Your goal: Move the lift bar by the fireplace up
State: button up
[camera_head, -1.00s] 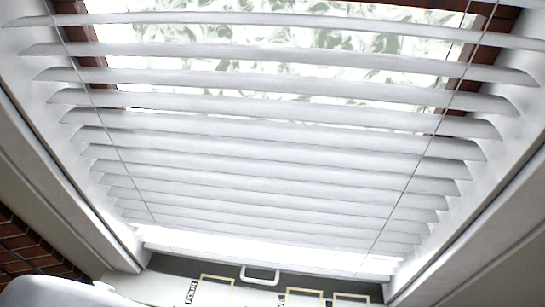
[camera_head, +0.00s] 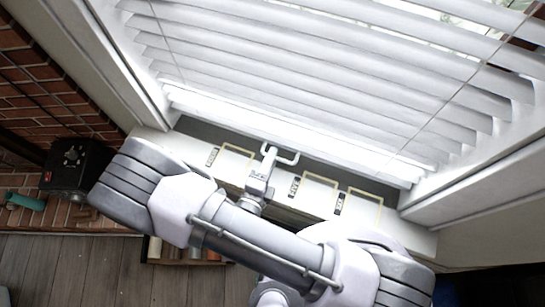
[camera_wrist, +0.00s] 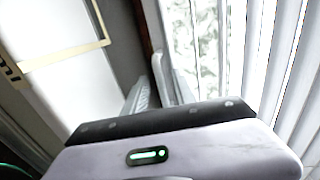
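The white blind (camera_head: 320,85) hangs over the window, its lower slats stacked close together. Its pale bottom bar (camera_head: 300,130) runs just above the sill. A white loop handle (camera_head: 287,157) sticks out below the bar. My gripper (camera_head: 268,160) is at the left part of this handle; in the head view its tip overlaps it. In the wrist view two pale fingers (camera_wrist: 152,82) stand a little apart, with a narrow gap between them. I see nothing clearly held there. Whether the fingers touch the handle cannot be told.
The white sill (camera_head: 415,237) carries several yellow-outlined frames (camera_head: 320,178) with black labels. A dark box (camera_head: 75,168) stands by the brick wall (camera_head: 40,95) at left, near a green object (camera_head: 25,201). The white window jambs close in both sides.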

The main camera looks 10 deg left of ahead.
jog(key=shift+x, duration=0.75)
grip_shut()
dwell(0.9)
